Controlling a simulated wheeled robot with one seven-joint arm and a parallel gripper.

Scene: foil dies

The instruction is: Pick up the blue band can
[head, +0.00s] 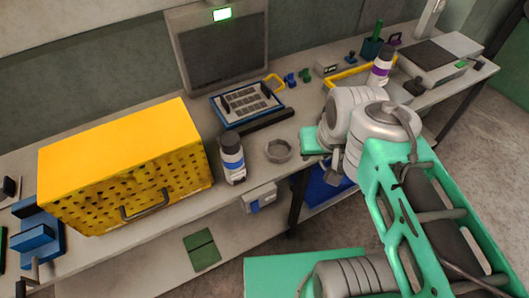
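A similar can with a purple band (381,68) stands farther back on the right.
The yellow perforated box (122,160) stands close on the can's left. A round grey dish (279,151) lies to its right. A dark bar (267,122) and a blue-framed tray (246,104) lie behind. Bare bench shows between the dish and my arm.

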